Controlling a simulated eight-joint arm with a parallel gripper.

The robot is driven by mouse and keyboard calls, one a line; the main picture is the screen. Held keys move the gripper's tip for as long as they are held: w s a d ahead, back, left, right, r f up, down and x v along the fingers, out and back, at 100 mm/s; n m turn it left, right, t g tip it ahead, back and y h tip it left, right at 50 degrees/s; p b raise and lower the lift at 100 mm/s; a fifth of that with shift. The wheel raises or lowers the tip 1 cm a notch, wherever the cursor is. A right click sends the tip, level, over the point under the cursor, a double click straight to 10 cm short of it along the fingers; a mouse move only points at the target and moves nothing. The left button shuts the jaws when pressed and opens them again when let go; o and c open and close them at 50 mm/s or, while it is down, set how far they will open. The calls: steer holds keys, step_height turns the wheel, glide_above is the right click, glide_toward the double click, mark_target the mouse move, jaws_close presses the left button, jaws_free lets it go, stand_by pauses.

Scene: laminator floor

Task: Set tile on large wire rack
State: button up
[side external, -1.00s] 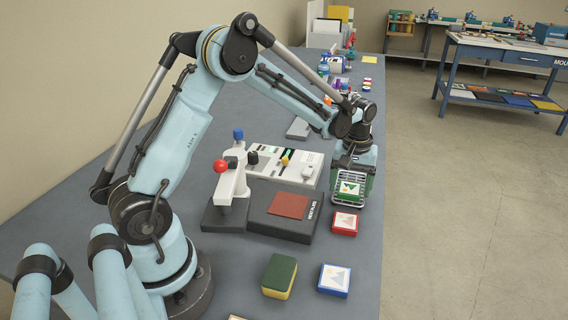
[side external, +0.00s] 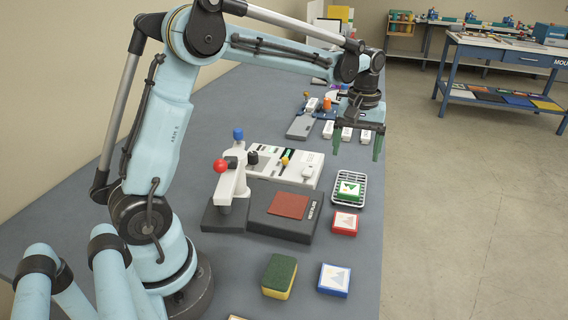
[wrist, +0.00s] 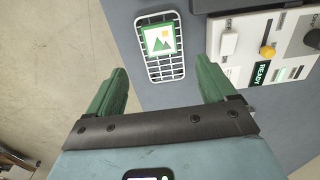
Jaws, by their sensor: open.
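A green-edged tile (side external: 348,190) with a picture on its top lies flat on the wire rack (side external: 361,199) near the right edge of the bench. In the wrist view the tile (wrist: 159,40) rests on the far part of the rack (wrist: 167,72), with bare wires showing below it. My gripper (side external: 357,158) is open and empty, raised above and behind the rack, apart from the tile. Its two green fingers also show in the wrist view (wrist: 163,75), spread wide with nothing between them.
A red-edged tile (side external: 344,223), a blue-edged tile (side external: 334,280) and a green-and-yellow sponge-like block (side external: 279,276) lie in front of the rack. A heat press (side external: 283,222) and a control panel (side external: 285,168) stand left. Small white items (side external: 347,134) lie behind.

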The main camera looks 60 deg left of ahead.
steer(key=s+d+r+m+t, duration=0.4)
steer(key=s+r+m, duration=0.1)
steer(key=s, duration=0.4)
steer(key=s+d+f+m+t, duration=0.2)
steer(key=s+f+m+t, duration=0.1)
steer(key=s, duration=0.4)
steer(key=shift+s+f+m, duration=0.25)
steer(key=shift+s+m, duration=0.05)
steer(key=shift+m, duration=0.2)
steer(key=shift+c, duration=0.3)
